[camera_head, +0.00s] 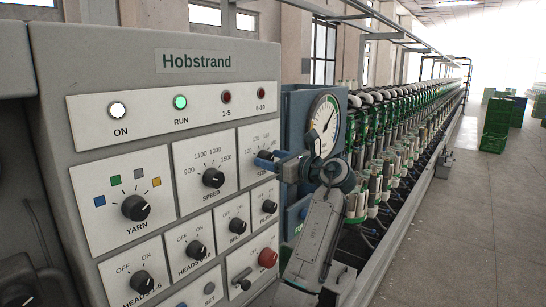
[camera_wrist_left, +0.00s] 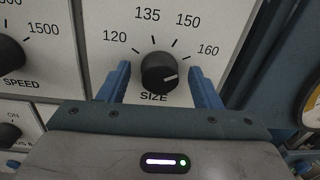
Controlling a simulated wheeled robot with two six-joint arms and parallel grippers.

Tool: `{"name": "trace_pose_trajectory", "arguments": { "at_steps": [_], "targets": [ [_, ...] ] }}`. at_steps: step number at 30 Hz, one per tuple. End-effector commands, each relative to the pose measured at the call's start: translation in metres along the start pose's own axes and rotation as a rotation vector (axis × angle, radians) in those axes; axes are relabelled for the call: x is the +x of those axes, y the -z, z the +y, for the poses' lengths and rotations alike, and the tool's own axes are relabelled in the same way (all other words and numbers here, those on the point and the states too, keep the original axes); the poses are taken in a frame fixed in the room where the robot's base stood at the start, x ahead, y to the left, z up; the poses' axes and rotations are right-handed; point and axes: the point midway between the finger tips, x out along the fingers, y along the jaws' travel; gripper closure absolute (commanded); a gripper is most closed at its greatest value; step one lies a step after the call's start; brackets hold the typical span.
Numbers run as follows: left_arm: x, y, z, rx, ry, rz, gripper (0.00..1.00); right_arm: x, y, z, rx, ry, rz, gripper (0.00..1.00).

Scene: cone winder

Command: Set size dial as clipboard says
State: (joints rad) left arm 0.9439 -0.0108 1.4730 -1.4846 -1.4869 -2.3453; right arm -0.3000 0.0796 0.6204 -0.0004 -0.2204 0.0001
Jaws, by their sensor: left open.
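The size dial (camera_wrist_left: 159,72) is a black round knob on a white plate marked 120, 135, 150 and 160. Its white pointer line faces right and slightly up, roughly toward the 160 tick. My left gripper (camera_wrist_left: 160,69) is open, with one blue finger on each side of the dial and a visible gap at each side. In the head view my left gripper (camera_head: 268,158) is at the size plate (camera_head: 262,138) and partly covers the dial. No clipboard can be made out in either view. My right gripper is not in view.
The grey Hobstrand panel (camera_head: 210,60) also carries the speed knob (camera_head: 213,178), yarn knob (camera_head: 135,207), several smaller knobs and a red button (camera_head: 268,257). A round gauge (camera_head: 325,125) stands right of it. The green RUN lamp (camera_head: 180,102) is lit.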

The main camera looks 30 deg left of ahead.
Motion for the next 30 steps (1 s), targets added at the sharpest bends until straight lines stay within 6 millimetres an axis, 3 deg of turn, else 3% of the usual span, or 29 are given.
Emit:
{"name": "trace_pose_trajectory", "arguments": {
  "at_steps": [5,12,23,30],
  "targets": [
    [0.0,0.001,0.0,0.0,0.0,0.0,0.42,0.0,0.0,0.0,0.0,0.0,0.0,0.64],
    [0.0,0.0,0.0,0.0,0.0,0.0,0.87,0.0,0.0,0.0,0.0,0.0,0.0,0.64],
    [0.0,0.001,0.0,-0.05,0.001,-0.003,0.86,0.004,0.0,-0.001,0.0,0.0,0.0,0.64],
    [0.0,0.003,0.001,-0.201,0.001,-0.011,0.86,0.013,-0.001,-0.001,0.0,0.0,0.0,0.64]
  ]
}}
